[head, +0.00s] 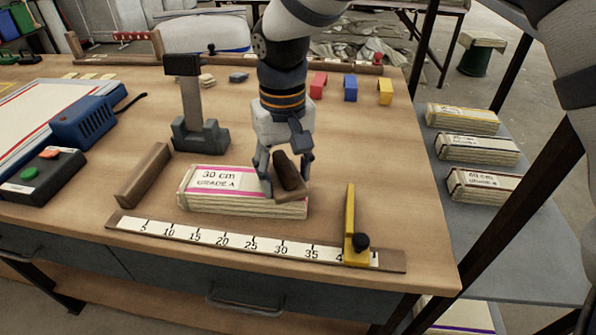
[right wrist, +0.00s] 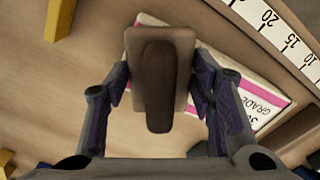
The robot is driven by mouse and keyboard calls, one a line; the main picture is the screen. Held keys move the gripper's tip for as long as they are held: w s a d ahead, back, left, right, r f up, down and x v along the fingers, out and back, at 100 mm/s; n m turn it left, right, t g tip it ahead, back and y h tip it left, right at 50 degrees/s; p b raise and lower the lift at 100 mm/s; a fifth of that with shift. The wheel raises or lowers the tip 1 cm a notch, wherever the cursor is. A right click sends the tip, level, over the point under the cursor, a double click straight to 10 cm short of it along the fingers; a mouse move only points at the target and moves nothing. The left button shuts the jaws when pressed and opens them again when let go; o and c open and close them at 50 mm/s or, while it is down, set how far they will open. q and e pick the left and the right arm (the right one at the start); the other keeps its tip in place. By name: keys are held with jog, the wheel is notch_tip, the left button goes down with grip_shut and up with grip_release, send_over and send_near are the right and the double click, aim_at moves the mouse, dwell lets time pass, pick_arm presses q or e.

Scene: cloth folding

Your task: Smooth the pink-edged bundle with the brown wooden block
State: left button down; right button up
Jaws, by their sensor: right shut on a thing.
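The pink-edged bundle (head: 240,203) lies flat on the table, labelled "30 cm GRADE A". It also shows behind the right finger in the right wrist view (right wrist: 268,95). My right gripper (head: 284,186) comes down over the bundle's right end. It is shut on the brown wooden block (head: 288,172), whose dark raised grip also shows between the two fingers in the right wrist view (right wrist: 158,85). The block's flat base is at the bundle's right end; I cannot tell whether it touches the top. My left gripper is out of view.
A ruler board (head: 230,240) with a yellow stop (head: 351,225) lies in front of the bundle. A brown wooden bar (head: 145,175) lies to its left, and a grey stand (head: 198,135) is behind. Several bundles (head: 478,147) sit on a grey side shelf at right.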

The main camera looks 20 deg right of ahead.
jog(key=shift+w+a, duration=0.4)
jog(key=shift+a, duration=0.25)
jog(key=shift+w+a, duration=0.4)
jog(key=shift+a, duration=0.3)
jog(key=shift+w+a, duration=0.4)
jog(key=shift+a, duration=0.25)
jog(key=shift+r, duration=0.1)
jog(key=shift+r, duration=3)
notch_tip(320, 180, up, 3)
jog(key=shift+r, duration=0.1)
